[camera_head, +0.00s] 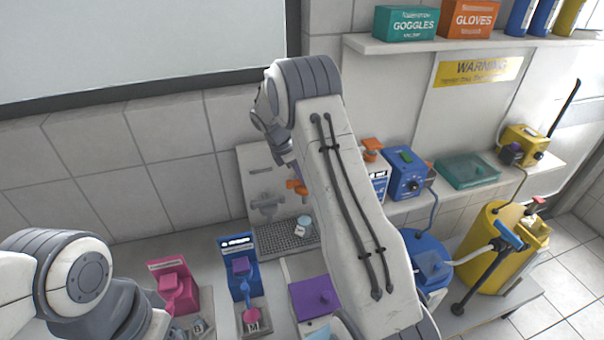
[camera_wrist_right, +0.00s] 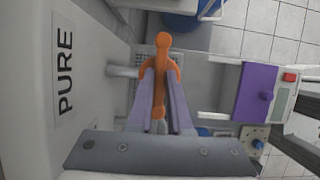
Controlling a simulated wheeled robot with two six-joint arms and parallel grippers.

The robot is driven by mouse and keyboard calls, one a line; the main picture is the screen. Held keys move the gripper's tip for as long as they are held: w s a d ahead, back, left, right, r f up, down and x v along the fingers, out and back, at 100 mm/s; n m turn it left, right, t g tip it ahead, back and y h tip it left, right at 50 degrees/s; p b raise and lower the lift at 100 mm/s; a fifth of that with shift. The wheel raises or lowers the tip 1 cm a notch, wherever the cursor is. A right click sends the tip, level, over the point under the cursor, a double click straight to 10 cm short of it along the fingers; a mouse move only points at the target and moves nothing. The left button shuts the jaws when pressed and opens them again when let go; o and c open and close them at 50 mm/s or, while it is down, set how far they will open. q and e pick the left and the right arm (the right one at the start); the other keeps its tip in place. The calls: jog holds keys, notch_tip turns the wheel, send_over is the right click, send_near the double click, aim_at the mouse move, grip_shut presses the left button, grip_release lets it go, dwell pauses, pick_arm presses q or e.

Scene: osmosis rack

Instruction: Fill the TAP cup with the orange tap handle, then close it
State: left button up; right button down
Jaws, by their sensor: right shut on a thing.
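The orange tap handle (camera_wrist_right: 162,52) is between the two fingers of my right gripper (camera_wrist_right: 160,85), which is shut on it in the right wrist view. In the head view, a bit of the orange handle (camera_head: 296,187) shows beside my right arm, which hides the gripper there. A small pale-blue cup (camera_head: 304,223) with a white label stands on the grey drip grid (camera_head: 275,239) below the tap. Its label is too small to read and its fill level cannot be told. My left arm is at the lower left; its gripper is out of view.
A pink device (camera_head: 172,288) and a blue device (camera_head: 240,270) stand on the bench left of the grid. A purple-topped box (camera_head: 314,297) is in front. A "PURE" label (camera_wrist_right: 65,68) is on the panel beside the tap. A blue drum (camera_head: 428,250) stands right of my arm.

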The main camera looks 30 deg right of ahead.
jog(key=shift+d+r+m, duration=0.1)
jog(key=shift+m, duration=0.6)
jog(key=shift+g, duration=0.3)
jog(key=c, duration=0.8)
grip_release()
jog(key=shift+c, duration=0.2)
jog(key=shift+w+a+r, duration=0.15)
jog(key=shift+a+r, duration=0.05)
jog(key=shift+r, duration=0.1)
jog(key=b+v, duration=0.2)
jog(key=v, duration=0.6)
jog(key=shift+r+b, duration=0.4)
jog(key=shift+a+r, duration=0.2)
jog(key=shift+r, duration=0.25)
